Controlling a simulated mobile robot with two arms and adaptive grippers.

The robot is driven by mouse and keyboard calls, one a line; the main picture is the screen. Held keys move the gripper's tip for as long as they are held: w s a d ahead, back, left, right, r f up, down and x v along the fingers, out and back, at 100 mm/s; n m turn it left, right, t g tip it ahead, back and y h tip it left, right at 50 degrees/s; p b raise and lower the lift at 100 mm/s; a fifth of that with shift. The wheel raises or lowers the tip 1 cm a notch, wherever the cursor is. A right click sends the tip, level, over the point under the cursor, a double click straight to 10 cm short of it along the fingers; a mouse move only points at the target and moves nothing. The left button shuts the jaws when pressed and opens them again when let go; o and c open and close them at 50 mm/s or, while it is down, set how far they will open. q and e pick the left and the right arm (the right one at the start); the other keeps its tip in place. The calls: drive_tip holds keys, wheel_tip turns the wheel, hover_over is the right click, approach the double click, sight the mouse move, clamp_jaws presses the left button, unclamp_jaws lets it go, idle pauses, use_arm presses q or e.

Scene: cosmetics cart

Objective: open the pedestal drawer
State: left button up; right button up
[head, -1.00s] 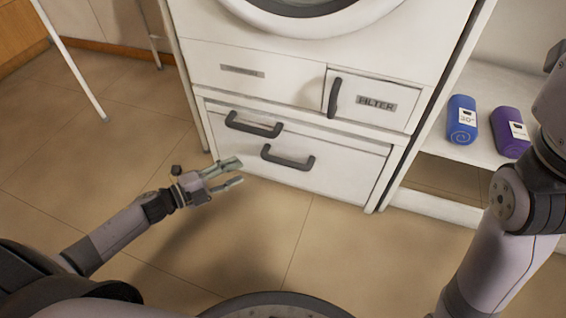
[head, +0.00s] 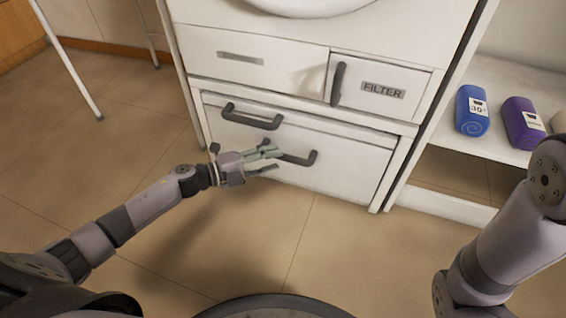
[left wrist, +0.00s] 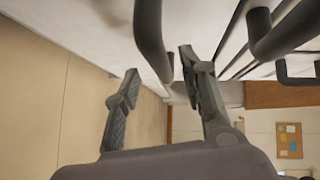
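The pedestal drawer (head: 340,178) is a white front low under the white machine, and it looks shut. Its dark bar handle (head: 308,159) is partly hidden behind my left gripper. My left gripper (head: 277,160) is open and empty, with its fingertips close in front of this handle. In the left wrist view, a dark handle bar (left wrist: 150,35) shows between the open fingers of the left gripper (left wrist: 158,66); I cannot tell whether they touch it. My right arm shows at the right, but its gripper is out of view.
A second dark handle (head: 252,117) sits above and left on a narrow upper panel. Higher up is a FILTER flap (head: 382,91) with an upright handle. A shelf at right holds a blue roll (head: 471,110) and a purple roll (head: 523,122). The tiled floor ahead is clear.

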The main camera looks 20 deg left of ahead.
sight(283, 158)
use_arm(q)
drive_tip(key=shift+b+x, duration=0.65)
drive_tip(key=shift+x, duration=1.4)
drive_tip(key=shift+c, duration=0.3)
clamp_jaws()
